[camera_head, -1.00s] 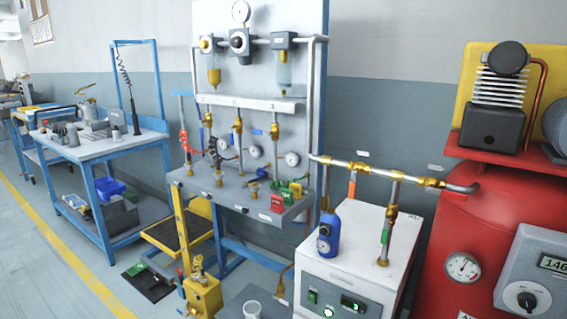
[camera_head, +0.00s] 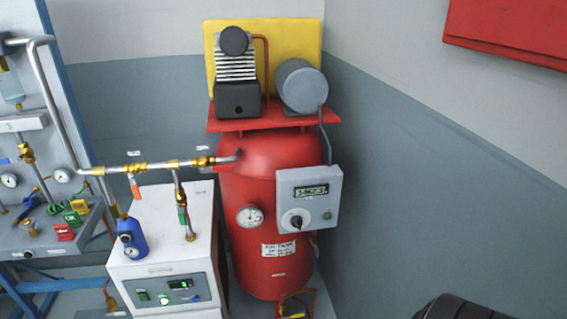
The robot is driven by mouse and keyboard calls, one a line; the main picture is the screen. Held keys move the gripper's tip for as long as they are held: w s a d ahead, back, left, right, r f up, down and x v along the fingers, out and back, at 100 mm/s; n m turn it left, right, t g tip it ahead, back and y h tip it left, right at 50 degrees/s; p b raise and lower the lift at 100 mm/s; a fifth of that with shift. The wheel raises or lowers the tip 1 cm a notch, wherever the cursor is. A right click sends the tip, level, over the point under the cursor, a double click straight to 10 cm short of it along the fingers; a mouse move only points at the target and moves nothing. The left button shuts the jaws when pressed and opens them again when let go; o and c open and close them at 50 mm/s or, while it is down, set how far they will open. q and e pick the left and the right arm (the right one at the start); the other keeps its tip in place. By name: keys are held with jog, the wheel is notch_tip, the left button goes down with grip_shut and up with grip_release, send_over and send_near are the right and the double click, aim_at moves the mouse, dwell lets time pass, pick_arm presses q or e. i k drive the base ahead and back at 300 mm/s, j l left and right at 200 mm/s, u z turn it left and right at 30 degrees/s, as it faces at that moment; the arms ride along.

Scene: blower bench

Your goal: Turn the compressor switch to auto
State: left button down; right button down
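The compressor (camera_head: 270,165) is a red upright tank with a motor and a finned pump on top, in the middle of the head view. A light grey control box (camera_head: 318,190) is on its front right side. The box carries a small display, a black rotary switch (camera_head: 296,221) with a pale pointer, and a green button or lamp (camera_head: 327,215). The switch's labels are too small to read, so its setting cannot be told. Neither of my grippers is in view.
Brass-fitted pipe (camera_head: 160,164) runs to the tank. A dark ribbed object (camera_head: 460,307) is at the bottom right. Floor right of the tank looks clear.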

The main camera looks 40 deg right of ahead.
aim_at(296, 221)
jog(key=z, duration=1.55)
